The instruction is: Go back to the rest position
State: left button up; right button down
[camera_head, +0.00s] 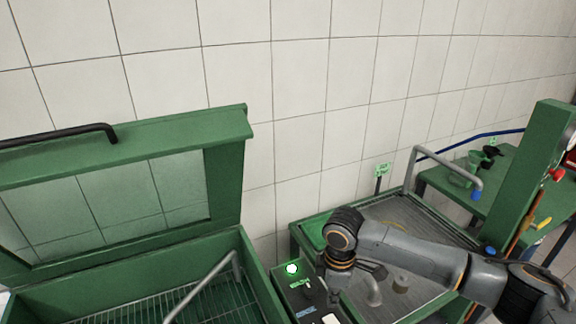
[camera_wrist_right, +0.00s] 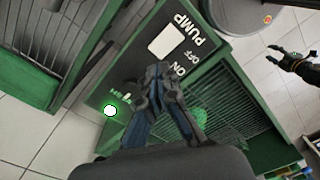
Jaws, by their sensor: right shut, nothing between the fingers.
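My right arm comes in from the right in the head view, and its gripper (camera_head: 335,292) points down over the control panel (camera_head: 305,302) between the two green machines. In the right wrist view my right gripper (camera_wrist_right: 156,72) is shut and empty, with its fingertips over the dark panel. The panel bears a white PUMP switch (camera_wrist_right: 178,38) marked ON and OFF and a lit green-white lamp (camera_wrist_right: 110,111). I cannot tell whether the fingers touch the panel. My left gripper (camera_wrist_right: 283,57) shows at the right edge of the right wrist view, small, with its fingers apart.
A green washing cabinet with a raised windowed lid (camera_head: 238,140) stands at the left. A green basin with a metal grate (camera_head: 440,232) and a curved grey pipe (camera_head: 413,165) lies under my right arm. A green bench (camera_head: 500,200) and post (camera_head: 548,140) stand at the right. The tiled wall is behind.

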jog(key=s+a+f+m+t+y, duration=0.2)
jog(key=s+a+f+m+y, duration=0.15)
jog(key=s+a, duration=0.9)
jog(key=s+d+f+m+t+h, duration=0.1)
jog(key=s+d+m+h, duration=0.1)
jog(key=s+d+m, duration=0.55)
jog(key=s+d+f+m+h, duration=0.1)
jog(key=s+d+m+h, duration=0.3)
jog(key=d, duration=0.7)
notch_tip(320, 180, down, 32)
jog(key=s+n+y+b, duration=0.1)
jog(key=s+y+b, duration=0.2)
jog(key=b, duration=0.2)
jog(key=s+d+f+g+b, duration=0.1)
jog(key=s+f+b, duration=0.1)
jog(key=s+f, duration=0.6)
jog(key=s+d+f+g+b, duration=0.1)
jog(key=s+f+b, duration=0.1)
jog(key=s+f, duration=0.6)
notch_tip(320, 180, down, 4)
jog(key=shift+d, duration=0.35)
